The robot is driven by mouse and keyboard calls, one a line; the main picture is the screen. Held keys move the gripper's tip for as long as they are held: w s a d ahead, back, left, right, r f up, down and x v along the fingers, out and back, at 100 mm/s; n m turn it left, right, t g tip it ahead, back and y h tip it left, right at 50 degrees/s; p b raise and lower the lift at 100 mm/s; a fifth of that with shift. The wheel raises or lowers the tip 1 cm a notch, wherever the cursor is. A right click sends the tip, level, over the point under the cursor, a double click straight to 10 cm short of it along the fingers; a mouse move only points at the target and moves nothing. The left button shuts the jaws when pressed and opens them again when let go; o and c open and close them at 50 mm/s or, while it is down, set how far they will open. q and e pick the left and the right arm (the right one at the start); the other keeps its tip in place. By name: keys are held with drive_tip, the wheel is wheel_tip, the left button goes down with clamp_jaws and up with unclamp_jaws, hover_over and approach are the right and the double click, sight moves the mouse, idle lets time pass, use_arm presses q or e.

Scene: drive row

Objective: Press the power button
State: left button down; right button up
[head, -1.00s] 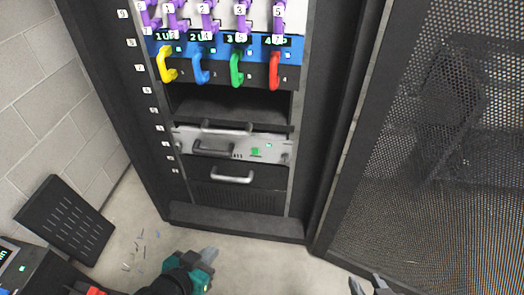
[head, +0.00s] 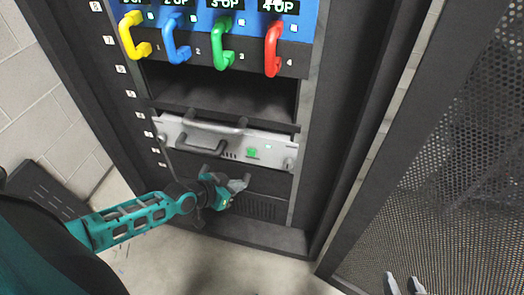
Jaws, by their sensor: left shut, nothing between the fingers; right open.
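A green square button (head: 252,152), which looks like the power button, sits on the front of a silver rack unit (head: 275,154) low in the rack. My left gripper (head: 241,182) is shut and empty. In the picture it lies just below the button, over the dark panel under the silver unit. It appears apart from the button, but I cannot tell its depth to the panel. My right gripper (head: 404,284) is open and empty at the bottom right edge, with only its fingertips showing.
Above that, yellow, blue, green and red handles (head: 274,48) stick out. An open mesh door (head: 440,170) stands at the right.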

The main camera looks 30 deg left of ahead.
sight(252, 152)
idle(0.3)
use_arm(q)
drive_tip(key=w+a+b, duration=0.2)
drive_tip(key=w+b, duration=0.4)
drive_tip(key=w, duration=0.2)
drive_tip(key=shift+w, duration=0.25)
idle(0.9)
idle(0.9)
drive_tip(key=shift+w+a+b, duration=0.1)
drive_tip(key=shift+w+b, duration=0.05)
drive_tip(key=shift+b, duration=0.15)
drive_tip(key=shift+w, duration=0.25)
